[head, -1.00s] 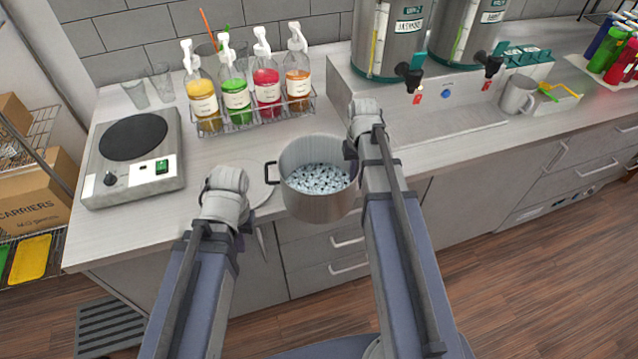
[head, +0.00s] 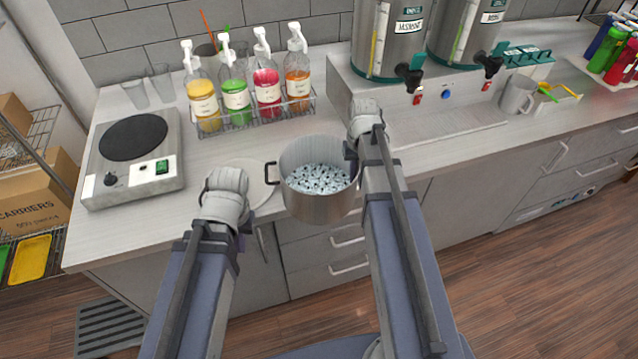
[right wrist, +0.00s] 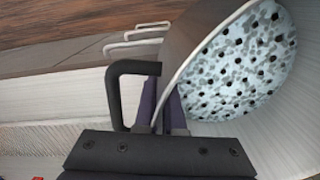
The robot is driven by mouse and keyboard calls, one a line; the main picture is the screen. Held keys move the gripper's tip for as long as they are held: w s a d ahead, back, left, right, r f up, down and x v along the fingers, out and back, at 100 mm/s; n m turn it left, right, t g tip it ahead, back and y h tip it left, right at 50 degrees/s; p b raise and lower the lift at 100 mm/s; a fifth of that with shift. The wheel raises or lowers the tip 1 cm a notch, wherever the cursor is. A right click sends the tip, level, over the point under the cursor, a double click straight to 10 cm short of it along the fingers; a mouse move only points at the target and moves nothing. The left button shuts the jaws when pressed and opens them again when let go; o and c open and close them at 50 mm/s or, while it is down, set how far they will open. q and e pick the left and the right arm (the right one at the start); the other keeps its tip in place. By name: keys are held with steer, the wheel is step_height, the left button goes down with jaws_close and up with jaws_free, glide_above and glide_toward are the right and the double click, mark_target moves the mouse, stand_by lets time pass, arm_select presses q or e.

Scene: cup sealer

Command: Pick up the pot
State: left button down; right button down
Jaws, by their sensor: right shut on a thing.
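The pot (head: 318,208) is grey metal with black side handles and holds pale pieces with dark spots. In the head view it is upright at the counter's front edge; I cannot tell whether its base touches the counter. In the right wrist view the pot (right wrist: 215,55) fills the right side, with one black handle (right wrist: 115,90) to its left. My right gripper (right wrist: 165,108) is shut on the pot at its wall beside this handle. My left gripper (head: 243,226) is left of the pot and apart from it, mostly hidden behind its own wrist; its jaw opening does not show.
A hot plate (head: 133,160) stands at the counter's left end. A rack of pump bottles (head: 258,122) is behind the pot, and drink dispensers (head: 392,40) stand at the back right. A pale round disc (head: 246,172) lies left of the pot.

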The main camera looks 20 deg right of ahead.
steer(key=shift+r, duration=0.15)
stand_by(0.5)
steer(key=shift+r+p, duration=0.7)
steer(key=shift+p, duration=0.2)
step_height(320, 180, up, 8)
steer(key=p, duration=0.8)
steer(key=shift+r, duration=0.15)
